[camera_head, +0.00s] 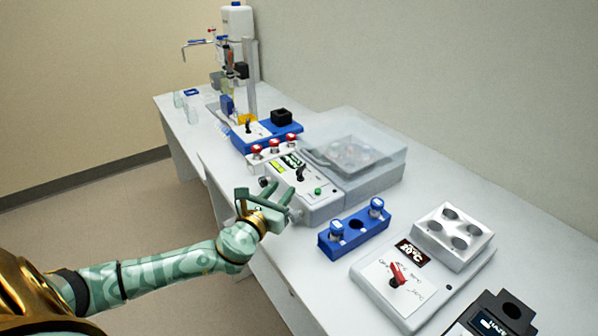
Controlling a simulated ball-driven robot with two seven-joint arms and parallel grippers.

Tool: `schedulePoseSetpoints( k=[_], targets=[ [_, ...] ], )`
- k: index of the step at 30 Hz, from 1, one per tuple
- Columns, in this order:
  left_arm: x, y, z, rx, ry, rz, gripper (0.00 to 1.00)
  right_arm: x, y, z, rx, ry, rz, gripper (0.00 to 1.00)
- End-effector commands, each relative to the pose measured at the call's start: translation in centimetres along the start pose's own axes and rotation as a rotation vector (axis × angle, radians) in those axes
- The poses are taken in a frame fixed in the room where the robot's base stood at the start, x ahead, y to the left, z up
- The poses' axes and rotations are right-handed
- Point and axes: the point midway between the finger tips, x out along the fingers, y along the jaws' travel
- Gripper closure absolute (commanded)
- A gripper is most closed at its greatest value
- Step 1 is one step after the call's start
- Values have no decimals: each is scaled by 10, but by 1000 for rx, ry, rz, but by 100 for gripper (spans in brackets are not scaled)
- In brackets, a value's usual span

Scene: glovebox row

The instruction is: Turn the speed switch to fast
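A grey machine with a clear lid (372,148) stands mid-table. Its front panel (318,201) carries a black switch lever (300,174), a green button (318,191) and a small lit display (278,167). The lettering by the lever is too small to read, so I cannot tell whether it is the speed switch or how it is set. My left gripper (271,190) is at the panel's front left edge, below and left of the lever. Its fingers look apart with nothing between them. I cannot tell whether it touches the panel. My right gripper is out of view.
Red-capped vials (273,146) stand in a white rack behind the panel. A blue stirrer-like unit (266,137) with another black lever is farther back. To the right are a blue vial holder (352,231) and a heating block unit with a red switch (398,275).

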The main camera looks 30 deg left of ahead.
Motion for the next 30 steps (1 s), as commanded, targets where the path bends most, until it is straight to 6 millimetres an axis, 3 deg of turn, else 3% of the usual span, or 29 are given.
schedulePoseSetpoints(
  k=[6,12,18,25,26,29,30],
  targets=[
    [57,0,-2,-2,-1,3,67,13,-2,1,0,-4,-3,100],
    [92,0,-3,-4,1,2,67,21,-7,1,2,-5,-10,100],
    [105,0,-2,-5,3,0,67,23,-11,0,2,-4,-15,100],
    [105,0,-1,-5,2,1,67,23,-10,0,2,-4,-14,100],
    [105,0,-1,-5,2,1,70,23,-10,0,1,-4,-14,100],
    [105,0,-1,-5,2,1,98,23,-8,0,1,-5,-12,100],
    [105,0,-1,-5,2,1,100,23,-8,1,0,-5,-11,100]
  ],
)
